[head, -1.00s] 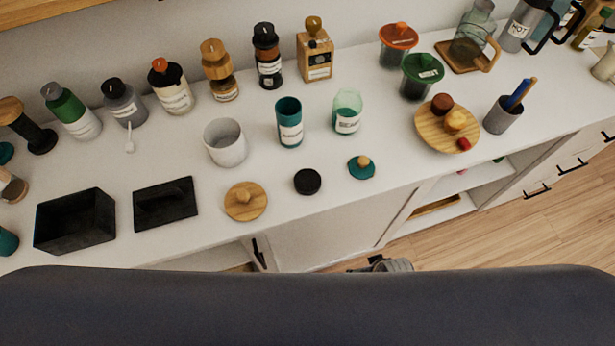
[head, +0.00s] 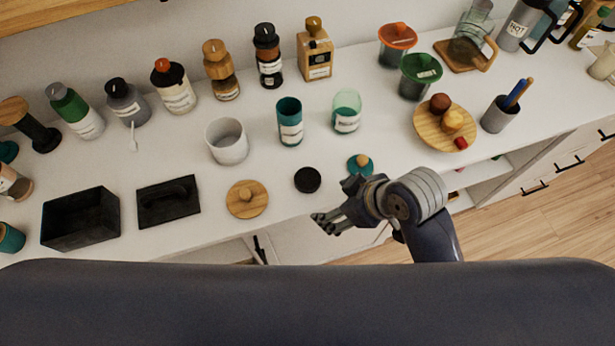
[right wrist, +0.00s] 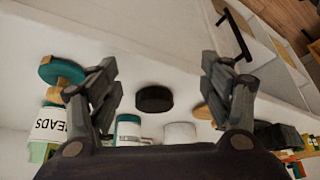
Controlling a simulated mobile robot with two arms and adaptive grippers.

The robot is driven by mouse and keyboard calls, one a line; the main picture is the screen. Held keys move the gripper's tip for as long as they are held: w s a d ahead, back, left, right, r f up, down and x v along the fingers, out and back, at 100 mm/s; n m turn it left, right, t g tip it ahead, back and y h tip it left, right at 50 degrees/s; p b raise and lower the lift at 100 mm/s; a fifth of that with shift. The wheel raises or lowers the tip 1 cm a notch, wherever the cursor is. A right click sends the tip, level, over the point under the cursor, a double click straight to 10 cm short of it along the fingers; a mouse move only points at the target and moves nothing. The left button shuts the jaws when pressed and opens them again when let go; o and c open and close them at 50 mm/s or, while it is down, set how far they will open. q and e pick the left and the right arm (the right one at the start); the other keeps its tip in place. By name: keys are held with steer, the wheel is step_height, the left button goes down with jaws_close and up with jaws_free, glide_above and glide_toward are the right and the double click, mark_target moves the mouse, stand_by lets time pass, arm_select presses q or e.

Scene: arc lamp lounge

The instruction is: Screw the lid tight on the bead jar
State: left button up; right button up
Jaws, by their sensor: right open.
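The bead jar (head: 347,113) is pale green and see-through, with a white label. My left gripper is not in view.
A black lid (head: 307,180) and a wooden lid (head: 247,199) lie along the front. A teal jar (head: 289,122) and a white pot (head: 227,141) stand left of the bead jar. A wooden plate (head: 427,129) with small items is to the right. Several bottles line the back.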

steer(key=a+r+n, duration=0.1)
steer(key=a+n, duration=0.1)
steer(key=w+a+r+n+y, duration=0.1)
steer(key=a+n, duration=0.1)
steer(key=a, duration=0.1)
steer(key=w+a+r+n+g, duration=0.1)
steer(key=a+n, duration=0.1)
steer(key=shift+w+a+r+n, duration=0.2)
steer(key=shift+r+n, duration=0.1)
steer(key=shift+r, duration=0.1)
steer(key=a+r+n+g, duration=0.2)
steer(key=a+r+n, duration=0.15)
steer(key=n, duration=0.45)
step_height(320, 180, up, 3)
steer(key=n+h, duration=0.5)
steer(key=n, duration=0.4)
glide_above(310, 177)
steer(key=shift+f+g, duration=0.15)
steer(key=shift+g, duration=0.25)
steer(key=shift+f, duration=0.1)
step_height(310, 177, down, 5)
steer(key=shift+f, duration=0.2)
